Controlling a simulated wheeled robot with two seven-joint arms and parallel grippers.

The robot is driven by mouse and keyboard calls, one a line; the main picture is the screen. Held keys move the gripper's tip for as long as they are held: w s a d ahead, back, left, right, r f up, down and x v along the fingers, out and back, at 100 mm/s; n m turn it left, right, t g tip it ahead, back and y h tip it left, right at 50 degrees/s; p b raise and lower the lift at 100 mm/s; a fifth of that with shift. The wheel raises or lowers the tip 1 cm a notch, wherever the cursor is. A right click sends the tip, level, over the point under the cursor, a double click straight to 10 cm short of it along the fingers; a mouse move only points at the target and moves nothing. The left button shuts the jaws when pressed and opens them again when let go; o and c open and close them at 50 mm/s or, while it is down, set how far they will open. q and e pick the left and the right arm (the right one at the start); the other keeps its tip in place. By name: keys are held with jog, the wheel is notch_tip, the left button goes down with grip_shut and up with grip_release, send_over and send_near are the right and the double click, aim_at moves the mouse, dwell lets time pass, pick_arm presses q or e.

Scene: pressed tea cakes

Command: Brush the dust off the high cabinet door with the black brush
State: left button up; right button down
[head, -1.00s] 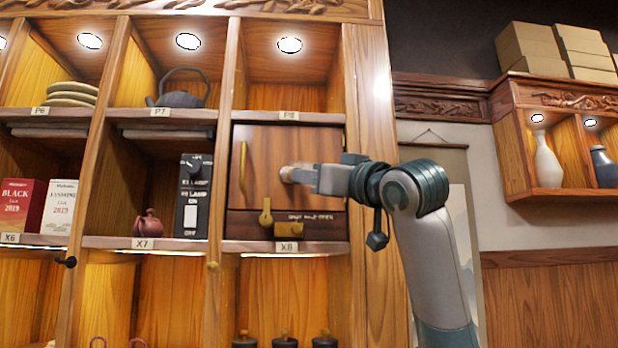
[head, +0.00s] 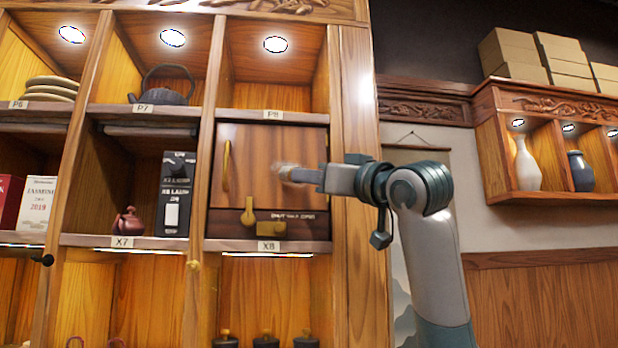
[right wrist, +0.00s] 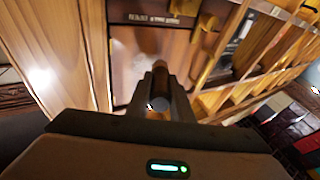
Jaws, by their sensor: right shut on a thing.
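The high cabinet door (head: 262,155) is a closed brown wood panel with a brass handle, in the compartment marked X8. A pale dusty patch (right wrist: 127,74) shows on it in the right wrist view. My right gripper (head: 303,174) is in front of the door's right half, shut on the brush. The brush's blurred tip (head: 285,171) is at the door face; I cannot tell if it touches. In the right wrist view the dark brush end (right wrist: 158,104) sits between the fingers, which hide most of it. My left gripper is not in view.
A wall shelf with vases (head: 527,165) is at the right.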

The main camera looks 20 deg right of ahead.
jog(key=shift+s+d, duration=0.2)
jog(key=shift+d, duration=0.55)
jog(key=shift+s+d, duration=0.15)
jog(key=shift+d, duration=0.55)
jog(key=shift+d, duration=0.1)
jog(key=shift+s+d, duration=0.2)
jog(key=shift+d, duration=0.6)
jog(key=shift+s+d, duration=0.2)
jog(key=shift+d, duration=0.55)
jog(key=shift+a, duration=0.15)
jog(key=shift+w+a, duration=0.25)
jog(key=shift+a, duration=0.5)
jog(key=shift+w+a, duration=0.2)
jog(key=shift+a, duration=0.55)
jog(key=shift+a, duration=0.1)
jog(key=shift+w+a, duration=0.25)
jog(key=shift+a, duration=0.55)
jog(key=shift+w+a, duration=0.2)
jog(key=shift+a, duration=0.55)
jog(key=shift+a, duration=0.15)
jog(key=shift+w+a, duration=0.25)
jog(key=shift+a, duration=0.45)
jog(key=shift+w+a, duration=0.2)
jog(key=shift+a, duration=0.5)
